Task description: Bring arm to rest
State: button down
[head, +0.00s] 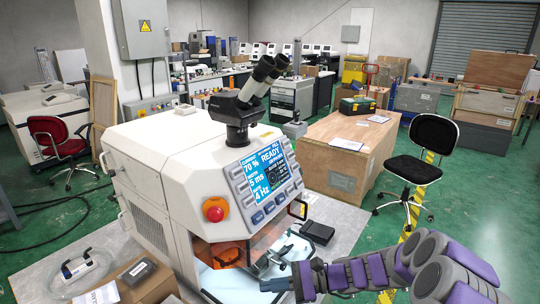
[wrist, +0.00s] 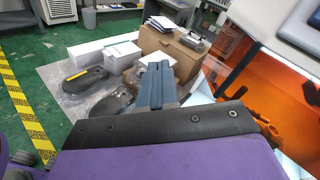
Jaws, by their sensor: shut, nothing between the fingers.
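My arm (head: 360,270), purple and grey, reaches in from the lower right of the head view. My gripper (head: 277,284) is in front of the white machine (head: 185,185), near the orange-tinted window of its work chamber. In the wrist view my gripper (wrist: 156,85) points forward with its two blue-grey fingers together and nothing between them. The orange window (wrist: 250,85) is close on the right there. I cannot tell whether the gripper touches the machine.
The machine has a red button (head: 215,209) and a lit screen (head: 268,172). Cardboard boxes (wrist: 172,50) and white boxes (wrist: 124,55) stand beyond the gripper. A wooden crate (head: 340,150) and a black chair (head: 425,160) stand right of the machine. Green floor is open at far right.

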jog(key=s+r+n+g+h, duration=0.25)
jog(key=s+n+h, duration=0.2)
jog(key=s, duration=0.55)
jog(key=s+r+n+g+h, duration=0.25)
jog(key=s+n+h, duration=0.2)
jog(key=s, duration=0.55)
jog(key=s+d+n+t+h, duration=0.3)
jog(key=s+d+h, duration=0.4)
jog(key=s+d, duration=0.5)
jog(key=shift+d+r+t+h, duration=0.25)
jog(key=shift+d+t, duration=0.25)
jog(key=shift+d, duration=0.7)
